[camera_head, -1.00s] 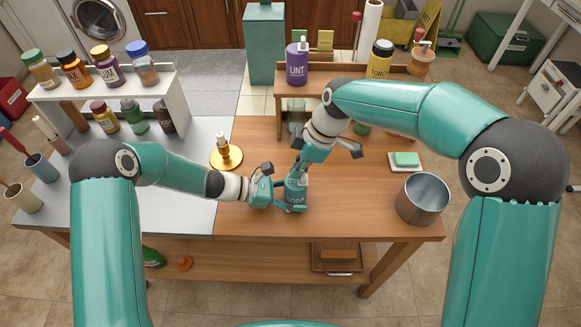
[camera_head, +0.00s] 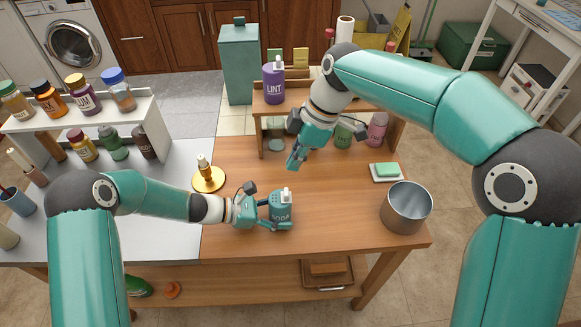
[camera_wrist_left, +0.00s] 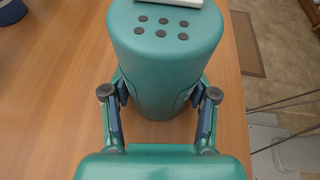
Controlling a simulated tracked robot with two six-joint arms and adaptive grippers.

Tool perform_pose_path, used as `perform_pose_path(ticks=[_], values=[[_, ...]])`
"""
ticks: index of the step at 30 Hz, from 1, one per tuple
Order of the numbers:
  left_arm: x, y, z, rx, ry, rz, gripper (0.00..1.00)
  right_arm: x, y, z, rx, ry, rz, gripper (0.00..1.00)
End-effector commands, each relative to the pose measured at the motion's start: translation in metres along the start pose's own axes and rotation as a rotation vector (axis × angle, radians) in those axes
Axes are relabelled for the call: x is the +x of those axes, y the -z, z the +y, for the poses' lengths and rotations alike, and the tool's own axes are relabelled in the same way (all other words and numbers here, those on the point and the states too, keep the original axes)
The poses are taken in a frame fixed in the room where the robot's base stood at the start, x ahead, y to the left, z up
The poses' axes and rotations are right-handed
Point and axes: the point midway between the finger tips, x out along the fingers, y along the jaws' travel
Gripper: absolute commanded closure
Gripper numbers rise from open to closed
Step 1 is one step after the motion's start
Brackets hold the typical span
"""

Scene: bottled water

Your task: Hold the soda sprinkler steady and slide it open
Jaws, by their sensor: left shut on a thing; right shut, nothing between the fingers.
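The teal soda sprinkler (camera_head: 281,213) stands upright on the wooden part of the table. My left gripper (camera_head: 269,212) is shut on its side from the left. In the left wrist view the sprinkler (camera_wrist_left: 165,60) sits between the two fingers of the left gripper (camera_wrist_left: 159,97). Several dark holes (camera_wrist_left: 163,28) show uncovered on its top. The white slide (camera_wrist_left: 168,2) lies at the far side of the top, partly cut off by the picture edge. My right gripper (camera_head: 292,163) is shut and empty, above and behind the sprinkler, apart from it.
A metal pot (camera_head: 406,208) and a green soap on a dish (camera_head: 386,172) stand to the right. A wooden shelf holds a purple LINT bottle (camera_head: 273,84). The table front is clear.

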Motion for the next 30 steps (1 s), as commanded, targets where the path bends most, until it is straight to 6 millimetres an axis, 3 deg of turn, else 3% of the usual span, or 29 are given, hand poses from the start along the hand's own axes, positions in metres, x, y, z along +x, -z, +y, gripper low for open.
perform_pose_path(ticks=[11, 12, 17, 30], values=[[0.0006, 0.0017, -0.0008, -0.001, 0.001, 0.003, 0.72, -0.0010, 0.0001, 0.0000, 0.000, 0.000, 0.000, 1.00], [0.0006, 0.0017, -0.0009, -0.001, 0.002, 0.003, 0.37, -0.0010, 0.0001, 0.0000, 0.000, 0.000, 0.000, 1.00], [0.0005, 0.0012, -0.0007, -0.001, 0.001, 0.002, 0.12, -0.0009, 0.0001, 0.0000, 0.000, 0.000, 0.000, 1.00], [-0.0071, 0.0004, 0.0006, 0.000, -0.002, 0.001, 0.12, -0.0009, 0.0001, 0.0001, 0.000, 0.000, 0.000, 1.00]])
